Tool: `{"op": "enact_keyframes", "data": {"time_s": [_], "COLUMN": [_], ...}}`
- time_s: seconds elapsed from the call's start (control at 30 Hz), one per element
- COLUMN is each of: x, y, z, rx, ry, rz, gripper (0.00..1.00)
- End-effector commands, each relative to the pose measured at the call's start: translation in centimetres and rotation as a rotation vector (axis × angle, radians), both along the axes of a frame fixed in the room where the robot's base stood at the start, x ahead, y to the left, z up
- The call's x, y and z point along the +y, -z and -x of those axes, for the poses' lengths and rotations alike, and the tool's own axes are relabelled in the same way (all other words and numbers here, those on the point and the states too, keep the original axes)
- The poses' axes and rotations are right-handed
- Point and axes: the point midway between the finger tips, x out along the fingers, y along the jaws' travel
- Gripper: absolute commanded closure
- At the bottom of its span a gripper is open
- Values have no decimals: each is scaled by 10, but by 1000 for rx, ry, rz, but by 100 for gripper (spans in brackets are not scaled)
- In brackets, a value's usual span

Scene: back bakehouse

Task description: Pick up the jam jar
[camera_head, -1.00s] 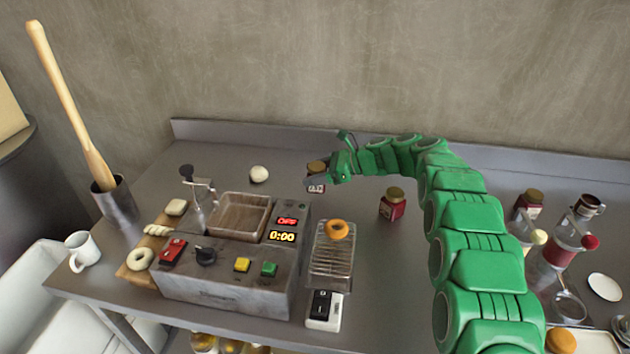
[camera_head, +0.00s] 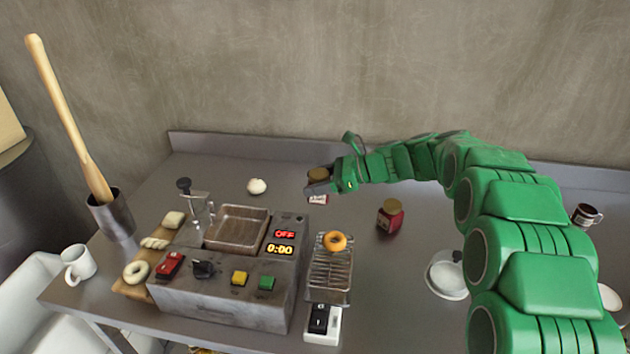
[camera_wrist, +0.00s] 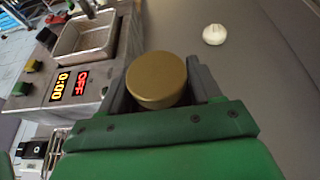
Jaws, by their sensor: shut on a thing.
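A jam jar with a gold lid (camera_head: 318,174) and a pale label (camera_head: 318,198) stands upright at the back of the steel counter, behind the fryer. My gripper (camera_head: 322,184) is shut on this jar from the right, around its upper part. In the wrist view the round lid (camera_wrist: 157,80) sits between the two dark fingers, and the jar's body is hidden below it. I cannot tell whether the jar's base is clear of the counter. A second red jar (camera_head: 390,216) with a gold lid stands to the right, apart from my gripper.
The fryer (camera_head: 225,295) stands front left, with a wire rack holding an orange ring (camera_head: 335,241) beside it. A dough ball (camera_head: 257,186) lies left of the held jar. The back wall is close.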

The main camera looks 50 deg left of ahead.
Motion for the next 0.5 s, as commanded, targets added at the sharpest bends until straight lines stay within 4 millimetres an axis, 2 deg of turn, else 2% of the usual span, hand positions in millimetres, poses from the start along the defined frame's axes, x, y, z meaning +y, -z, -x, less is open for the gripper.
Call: {"op": "enact_keyframes", "data": {"time_s": [0.2, 0.5], "x": [-23, -47], "y": [-13, -25], "z": [11, 24], "rx": [-1, -2], "ry": [1, 1], "rz": [-1, -2], "gripper": [76, 76]}}
